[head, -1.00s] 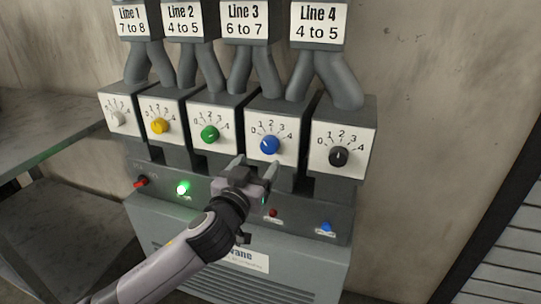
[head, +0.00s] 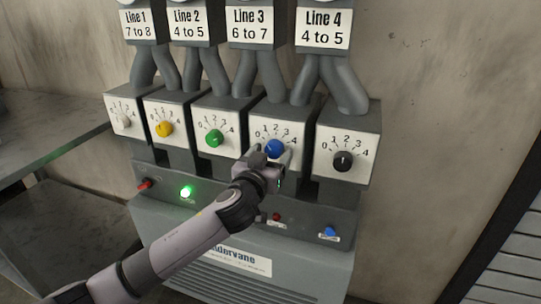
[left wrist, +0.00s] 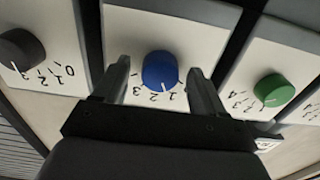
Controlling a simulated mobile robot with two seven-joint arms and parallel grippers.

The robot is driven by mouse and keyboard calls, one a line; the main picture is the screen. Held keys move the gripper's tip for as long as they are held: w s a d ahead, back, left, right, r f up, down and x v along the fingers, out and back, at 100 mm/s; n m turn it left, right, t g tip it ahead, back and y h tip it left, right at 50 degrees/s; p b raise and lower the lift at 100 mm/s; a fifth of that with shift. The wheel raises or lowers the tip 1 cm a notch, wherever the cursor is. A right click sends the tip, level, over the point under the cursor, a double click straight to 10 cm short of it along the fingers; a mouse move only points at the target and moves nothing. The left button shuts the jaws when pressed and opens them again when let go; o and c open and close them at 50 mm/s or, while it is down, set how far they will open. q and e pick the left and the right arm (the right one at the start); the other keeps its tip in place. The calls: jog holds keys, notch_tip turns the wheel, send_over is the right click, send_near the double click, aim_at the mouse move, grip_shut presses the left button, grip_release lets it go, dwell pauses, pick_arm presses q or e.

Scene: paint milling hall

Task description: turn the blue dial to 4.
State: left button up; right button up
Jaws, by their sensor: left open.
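The blue dial (head: 275,148) is a round knob on a white plate marked 0 to 4, fourth from the left in the row. My left gripper (head: 273,158) is open at it, coming from below and the left. In the left wrist view the blue dial (left wrist: 160,70) lies between the two spread fingers (left wrist: 159,76), with a gap showing on both sides. A pale mark shows at the knob's edge toward the numbers, but I cannot read its exact number. The fingers hide part of the scale. My right gripper is not in view.
A green dial (head: 214,138) and a black dial (head: 343,160) flank it; yellow (head: 164,129) and white (head: 123,121) dials are further left. Below are a red switch (head: 145,184), a lit green lamp (head: 186,191) and a blue button (head: 330,232). Pipes rise above the dial boxes.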

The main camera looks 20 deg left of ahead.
pick_arm(q)
jog(key=c, duration=1.1)
jog(key=shift+o, duration=0.2)
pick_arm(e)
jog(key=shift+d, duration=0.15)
